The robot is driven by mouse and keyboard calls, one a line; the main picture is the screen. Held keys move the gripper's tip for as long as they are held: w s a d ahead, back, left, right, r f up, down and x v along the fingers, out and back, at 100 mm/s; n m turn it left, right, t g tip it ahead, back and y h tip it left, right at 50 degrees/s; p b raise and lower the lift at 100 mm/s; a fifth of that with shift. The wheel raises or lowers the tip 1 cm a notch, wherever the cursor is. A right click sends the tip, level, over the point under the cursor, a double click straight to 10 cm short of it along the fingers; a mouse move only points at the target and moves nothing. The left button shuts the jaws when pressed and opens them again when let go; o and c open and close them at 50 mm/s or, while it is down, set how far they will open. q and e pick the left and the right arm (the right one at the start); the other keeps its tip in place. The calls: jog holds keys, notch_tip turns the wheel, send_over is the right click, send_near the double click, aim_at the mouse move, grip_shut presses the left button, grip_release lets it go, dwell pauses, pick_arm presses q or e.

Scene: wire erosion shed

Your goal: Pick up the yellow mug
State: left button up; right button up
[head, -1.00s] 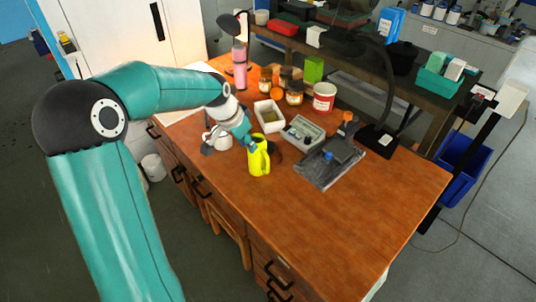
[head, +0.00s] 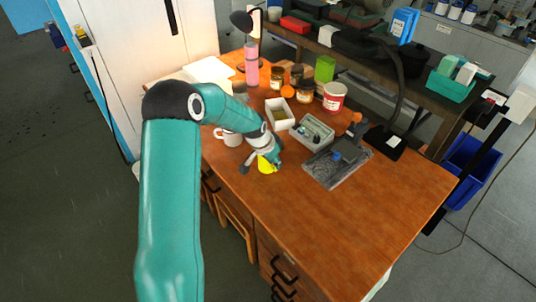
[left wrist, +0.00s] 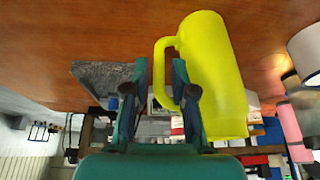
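The yellow mug (head: 266,166) stands on the wooden desk. In the head view my left gripper (head: 273,160) covers most of it, leaving its lower part visible. In the left wrist view the mug (left wrist: 215,75) fills the right of centre, with its handle on its left side. My left gripper (left wrist: 159,68) is open there, with one finger on each side of the handle. The right finger overlaps the mug's side in the picture; I cannot tell whether it touches. My right gripper is not in view.
A white mug (head: 229,137) stands just left of my left gripper. A white bin (head: 279,114), a grey tray (head: 312,132) and a dark slab (head: 337,167) lie beyond and to the right. Jars and a pink bottle (head: 252,72) stand farther back. The desk's front right is clear.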

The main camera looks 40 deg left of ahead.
pick_arm(q)
jog(key=shift+x, duration=1.25)
grip_shut()
jog(key=shift+r, duration=0.1)
